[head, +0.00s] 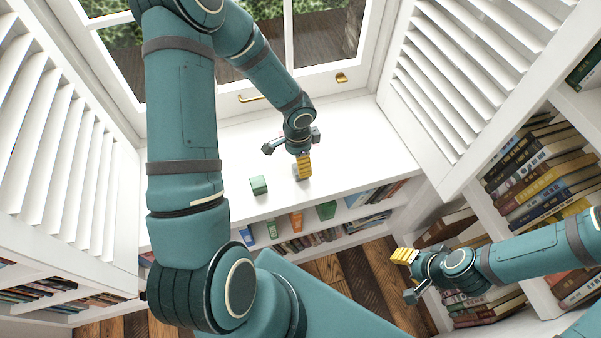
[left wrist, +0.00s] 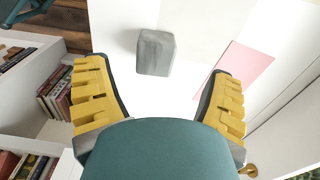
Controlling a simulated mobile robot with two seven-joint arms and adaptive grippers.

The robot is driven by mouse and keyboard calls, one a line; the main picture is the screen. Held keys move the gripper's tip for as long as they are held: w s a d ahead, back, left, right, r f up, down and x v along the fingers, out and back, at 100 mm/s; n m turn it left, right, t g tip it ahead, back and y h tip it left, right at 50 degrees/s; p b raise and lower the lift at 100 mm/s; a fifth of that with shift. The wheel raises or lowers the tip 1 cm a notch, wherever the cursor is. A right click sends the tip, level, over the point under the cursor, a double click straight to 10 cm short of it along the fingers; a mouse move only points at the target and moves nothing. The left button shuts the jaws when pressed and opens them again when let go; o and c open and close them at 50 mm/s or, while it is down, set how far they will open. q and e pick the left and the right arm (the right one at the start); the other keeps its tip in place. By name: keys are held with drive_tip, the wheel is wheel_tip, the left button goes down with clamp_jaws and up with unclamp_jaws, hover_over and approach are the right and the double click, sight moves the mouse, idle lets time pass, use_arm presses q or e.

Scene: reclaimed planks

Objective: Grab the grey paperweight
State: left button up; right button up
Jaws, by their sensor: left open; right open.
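The grey paperweight (left wrist: 155,52) is a small block on the white sill, clear in the left wrist view. There it shows beyond and between the spread yellow fingers of my left gripper (left wrist: 158,100), which is open and empty. In the head view my left gripper (head: 304,164) is over the sill. A sliver of the grey paperweight (head: 296,173) seems to show beside its yellow finger; the rest is hidden. My right gripper (head: 406,276) is open and empty at the lower right, away from the sill.
A pink sheet (left wrist: 240,68) lies beside the paperweight in the left wrist view. Bookshelves run below the sill and at right (head: 545,180). The sill to the right is clear.

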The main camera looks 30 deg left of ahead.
use_arm(q)
drive_tip(key=shift+d+f+b, duration=0.2)
drive_tip(key=shift+f+b, duration=0.3)
drive_tip(key=shift+f, duration=1)
drive_tip(key=shift+d+f+b, duration=0.15)
drive_tip(key=shift+f+b, duration=0.3)
drive_tip(key=shift+f, duration=1.05)
drive_tip(key=c, duration=1.4)
